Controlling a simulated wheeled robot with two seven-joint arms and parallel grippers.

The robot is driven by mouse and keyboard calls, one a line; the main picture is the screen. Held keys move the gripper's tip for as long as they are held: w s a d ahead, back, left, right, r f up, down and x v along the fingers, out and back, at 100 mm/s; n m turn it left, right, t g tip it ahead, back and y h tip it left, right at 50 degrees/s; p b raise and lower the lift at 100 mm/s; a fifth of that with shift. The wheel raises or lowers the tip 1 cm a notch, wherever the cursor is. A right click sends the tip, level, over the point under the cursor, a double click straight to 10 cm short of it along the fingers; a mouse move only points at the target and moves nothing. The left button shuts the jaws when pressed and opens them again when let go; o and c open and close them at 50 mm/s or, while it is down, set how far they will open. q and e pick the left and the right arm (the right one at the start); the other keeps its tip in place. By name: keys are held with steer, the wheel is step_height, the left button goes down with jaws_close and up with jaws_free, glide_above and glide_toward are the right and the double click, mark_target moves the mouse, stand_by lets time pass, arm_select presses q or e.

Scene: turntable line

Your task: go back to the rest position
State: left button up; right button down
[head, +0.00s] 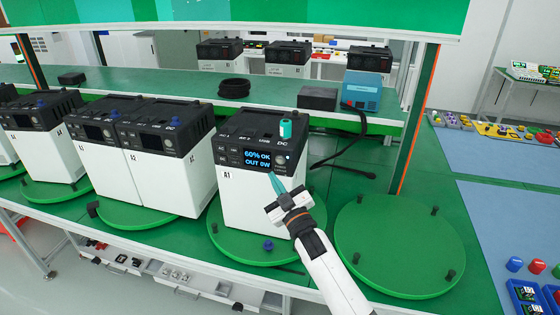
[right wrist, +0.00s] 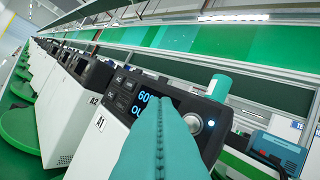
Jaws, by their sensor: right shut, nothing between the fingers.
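My right gripper (head: 275,184) reaches in from the bottom right in the head view. Its teal fingers are shut and empty, pointing at the front of power unit A1 (head: 245,203). In the right wrist view the closed fingers (right wrist: 163,108) cover part of that unit's lit screen, so I cannot tell whether they touch it. My left gripper is not in view.
Unit A1 stands on a green turntable (head: 222,238) with a blue-topped peg. An empty turntable (head: 400,248) lies to the right. More units (head: 105,175) stand to the left. A blue box (head: 362,92) and a coiled black cable (head: 234,88) are on the shelf behind.

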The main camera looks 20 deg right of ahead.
steer(key=s+f+m+g+h+b, duration=0.1)
steer(key=s+f+g, duration=0.3)
steer(key=f, duration=1)
steer(key=s+d+f+m+g+b, duration=0.15)
steer(key=s+f, duration=0.45)
steer(key=f, duration=0.7)
steer(key=s+f+m+g+h+b, duration=0.1)
steer(key=s+f+g, duration=0.35)
steer(key=f, duration=0.95)
steer(key=s+f+g+b, duration=0.1)
steer(key=s+f+g, duration=0.2)
steer(key=s+f, duration=0.5)
steer(key=s+d+f+m+g+h+b, duration=0.1)
steer(key=s+f+g, duration=0.2)
steer(key=s+f, duration=0.5)
steer(key=s+d+f+g+b, duration=0.1)
steer(key=s+f+g, duration=0.3)
steer(key=s, duration=2.4)
step_height(320, 180, down, 5)
steer(key=shift+f, duration=0.1)
